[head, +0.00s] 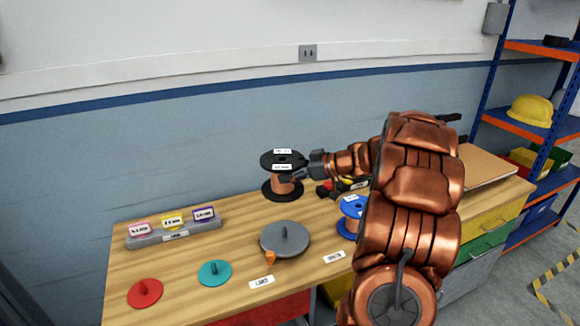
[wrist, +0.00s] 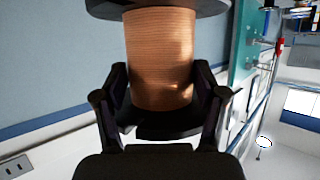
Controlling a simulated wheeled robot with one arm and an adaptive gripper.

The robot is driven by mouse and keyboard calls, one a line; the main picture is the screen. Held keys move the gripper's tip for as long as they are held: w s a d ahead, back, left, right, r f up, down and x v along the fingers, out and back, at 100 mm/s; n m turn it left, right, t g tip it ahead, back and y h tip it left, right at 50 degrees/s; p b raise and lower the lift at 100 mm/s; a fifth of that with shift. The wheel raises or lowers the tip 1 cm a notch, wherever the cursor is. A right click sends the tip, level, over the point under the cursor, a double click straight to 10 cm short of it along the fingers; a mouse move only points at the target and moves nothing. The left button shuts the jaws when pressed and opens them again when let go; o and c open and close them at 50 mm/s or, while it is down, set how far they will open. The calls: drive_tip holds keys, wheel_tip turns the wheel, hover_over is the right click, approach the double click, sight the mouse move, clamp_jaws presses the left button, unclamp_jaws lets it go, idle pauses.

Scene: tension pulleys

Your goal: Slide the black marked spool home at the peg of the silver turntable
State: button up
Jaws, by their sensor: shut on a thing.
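The black marked spool (head: 282,187) has black flanges, a copper-coloured winding and white labels on its top. In the head view it is near the back of the bench, behind the silver turntable (head: 296,239); I cannot tell whether its lower flange touches the bench. My gripper (head: 300,171) reaches it from the right and is shut on it near the top flange. In the wrist view the copper winding (wrist: 160,60) stands between the two fingers (wrist: 160,110). The silver turntable is a grey disc with a short upright peg (head: 284,231); the peg is bare.
A red disc (head: 145,293) and a teal disc (head: 214,273), each with a peg, lie at the left front. A blue spool (head: 352,215) stands right of the turntable, close to my arm. A grey rack (head: 175,237) with labelled pieces is at the back left. An orange clip (head: 269,257) sits at the turntable's front edge.

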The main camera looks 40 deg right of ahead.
sight(293, 187)
drive_tip(key=shift+f+p, duration=0.85)
drive_tip(key=shift+f, duration=1.7)
drive_tip(key=shift+s, duration=0.1)
drive_tip(key=shift+d+f+b, duration=0.1)
drive_tip(key=shift+f+b, duration=0.15)
drive_tip(key=shift+b, duration=1.05)
drive_tip(key=shift+s+b, duration=0.1)
drive_tip(key=shift+b, duration=2.1)
drive_tip(key=shift+f+b, duration=1.3)
drive_tip(key=shift+b, duration=1.2)
